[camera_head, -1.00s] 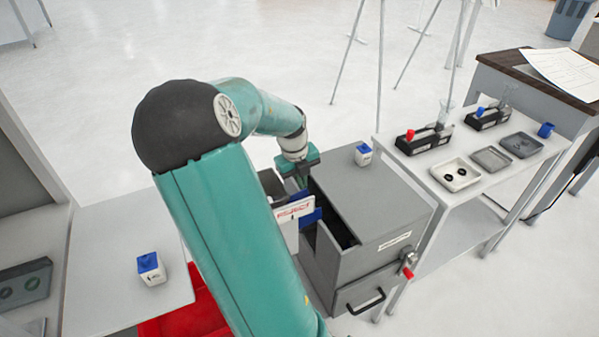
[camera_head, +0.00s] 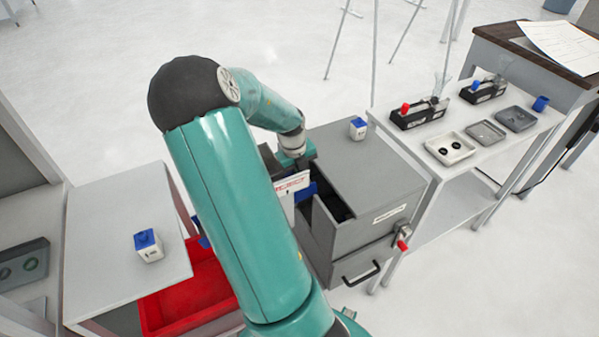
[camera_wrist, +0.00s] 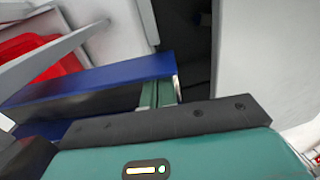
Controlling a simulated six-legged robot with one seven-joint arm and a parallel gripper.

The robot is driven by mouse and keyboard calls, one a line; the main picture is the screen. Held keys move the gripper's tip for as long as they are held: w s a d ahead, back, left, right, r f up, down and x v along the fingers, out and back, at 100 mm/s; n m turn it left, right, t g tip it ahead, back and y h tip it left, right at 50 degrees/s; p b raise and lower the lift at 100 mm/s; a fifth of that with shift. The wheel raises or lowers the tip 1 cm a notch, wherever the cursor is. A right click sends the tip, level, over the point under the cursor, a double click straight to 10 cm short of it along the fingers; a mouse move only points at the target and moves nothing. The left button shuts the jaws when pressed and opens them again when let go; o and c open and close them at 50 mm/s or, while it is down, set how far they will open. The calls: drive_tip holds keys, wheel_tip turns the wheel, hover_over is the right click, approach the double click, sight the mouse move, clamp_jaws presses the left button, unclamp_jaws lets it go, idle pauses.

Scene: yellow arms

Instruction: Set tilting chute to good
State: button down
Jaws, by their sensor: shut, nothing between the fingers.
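The tilting chute is a blue trough (camera_head: 305,191) beside a white plate with red "REJECT" lettering (camera_head: 291,184), left of the grey cabinet (camera_head: 372,215). My gripper (camera_head: 300,160) is above and behind the plate, with its fingertips hidden in the head view. In the wrist view the blue chute wall (camera_wrist: 90,82) runs across the middle. My gripper's green fingers (camera_wrist: 154,93) are shut and empty, right up against the chute's right end. I cannot tell whether they touch it.
A red bin (camera_head: 190,292) lies below the chute on the left, beside a white table (camera_head: 105,245) with a blue-topped box (camera_head: 148,245). Another blue-topped box (camera_head: 358,128) stands on the cabinet. A side table on the right holds trays (camera_head: 450,148).

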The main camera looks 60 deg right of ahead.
drive_tip(key=shift+s+d+f+t+y, duration=0.15)
drive_tip(key=shift+f+y, duration=0.15)
drive_tip(key=shift+f, duration=0.15)
drive_tip(key=shift+s+d+f+t+y, duration=0.1)
drive_tip(key=shift+d+f+t+y, duration=0.15)
drive_tip(key=shift+f, duration=0.2)
drive_tip(key=shift+s+d+f+t+y, duration=0.1)
drive_tip(key=shift+f+y, duration=0.25)
drive_tip(key=shift+f, duration=0.1)
drive_tip(key=shift+f+t+y, duration=0.3)
drive_tip(key=shift+f, duration=0.2)
drive_tip(key=shift+r, duration=0.1)
